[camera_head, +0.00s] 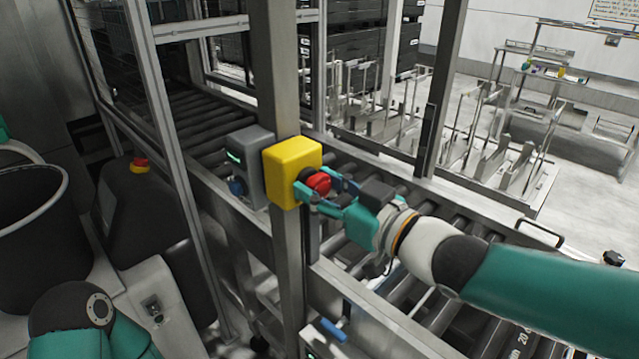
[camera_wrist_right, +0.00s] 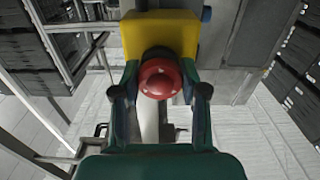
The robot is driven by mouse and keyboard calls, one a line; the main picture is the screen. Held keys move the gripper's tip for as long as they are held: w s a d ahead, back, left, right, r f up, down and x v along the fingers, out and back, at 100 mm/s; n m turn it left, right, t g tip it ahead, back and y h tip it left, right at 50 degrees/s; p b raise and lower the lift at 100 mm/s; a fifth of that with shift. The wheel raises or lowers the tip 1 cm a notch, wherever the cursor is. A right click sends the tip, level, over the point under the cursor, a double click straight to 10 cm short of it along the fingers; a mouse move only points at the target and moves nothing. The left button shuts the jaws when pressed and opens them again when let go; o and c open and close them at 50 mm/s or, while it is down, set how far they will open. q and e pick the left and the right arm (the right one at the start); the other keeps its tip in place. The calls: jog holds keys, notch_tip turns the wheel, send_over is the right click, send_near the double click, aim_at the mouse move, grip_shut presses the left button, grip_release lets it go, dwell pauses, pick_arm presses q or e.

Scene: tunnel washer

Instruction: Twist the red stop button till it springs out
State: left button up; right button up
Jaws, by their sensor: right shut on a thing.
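The red stop button (camera_head: 318,183) sticks out of the front of a yellow box (camera_head: 291,170) fixed to a grey upright post. My right gripper (camera_head: 317,190) is at the button, with its fingers on either side of it, shut on it. In the right wrist view, the round red button (camera_wrist_right: 160,78) sits in front of the yellow box (camera_wrist_right: 160,32), between the two fingers (camera_wrist_right: 160,92). I cannot tell from the picture whether the button is pushed in or out. My left gripper is not in view; only part of my left arm shows at the lower left.
A grey control box (camera_head: 250,165) is beside the yellow box. A roller conveyor (camera_head: 455,222) runs behind the post. Steel frame posts stand close on the left. Another red button on a yellow base (camera_head: 139,165) sits on a dark housing. A dark bin (camera_head: 30,225) is at left.

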jog(key=o, duration=1.2)
jog(key=shift+w, duration=0.1)
jog(key=v, duration=1.2)
